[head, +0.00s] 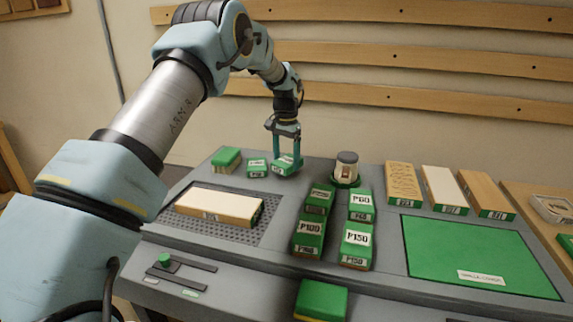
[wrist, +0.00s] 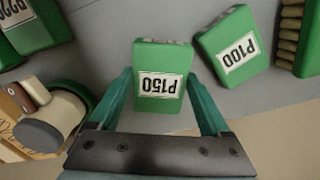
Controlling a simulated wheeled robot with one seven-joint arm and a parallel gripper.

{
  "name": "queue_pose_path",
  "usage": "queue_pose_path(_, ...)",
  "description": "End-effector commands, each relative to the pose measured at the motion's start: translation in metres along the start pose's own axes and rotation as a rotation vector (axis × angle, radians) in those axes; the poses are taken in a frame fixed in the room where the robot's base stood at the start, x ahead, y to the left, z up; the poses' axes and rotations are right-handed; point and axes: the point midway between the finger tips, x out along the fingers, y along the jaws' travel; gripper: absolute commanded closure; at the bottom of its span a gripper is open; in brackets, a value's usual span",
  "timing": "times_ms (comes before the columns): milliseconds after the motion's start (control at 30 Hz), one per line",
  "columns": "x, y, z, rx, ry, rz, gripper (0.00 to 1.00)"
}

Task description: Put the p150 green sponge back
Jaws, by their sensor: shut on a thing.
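The P150 green sponge (wrist: 160,62) is a green block with a white label, upside down in the wrist view. My gripper (wrist: 160,100) has one finger on each side of it and is shut on it. In the head view, my gripper (head: 286,158) reaches down to the bench's back left with the green sponge (head: 287,166) between its fingers. I cannot tell whether the sponge touches the bench. Another block labelled P150 (head: 357,240) sits in the right-hand row of green blocks at the middle of the bench.
A green P100 block (wrist: 230,45) stands close beside the held sponge, with a brush (head: 227,160) beyond it. A round canister (head: 346,168) stands to the right. A wooden block (head: 218,205) lies on a perforated plate in front. A green mat (head: 480,250) is bare except for its label.

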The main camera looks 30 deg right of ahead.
Motion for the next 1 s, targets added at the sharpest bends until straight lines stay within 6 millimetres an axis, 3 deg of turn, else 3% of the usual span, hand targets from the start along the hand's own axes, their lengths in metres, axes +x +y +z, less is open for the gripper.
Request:
queue_pose_path(200, 0.024, 0.000, 0.001, 0.000, -0.002, 0.001, 0.71)
queue_pose_path(533, 0.028, 0.000, 0.000, 0.000, -0.001, 0.001, 0.71)
queue_pose_path(567, 0.028, 0.000, 0.000, 0.000, -0.001, 0.001, 0.17)
queue_pose_path(700, 0.028, 0.000, 0.000, 0.000, -0.001, 0.001, 0.01)
queue_pose_path(1000, 0.024, 0.000, 0.000, 0.000, 0.000, 0.000, 0.00)
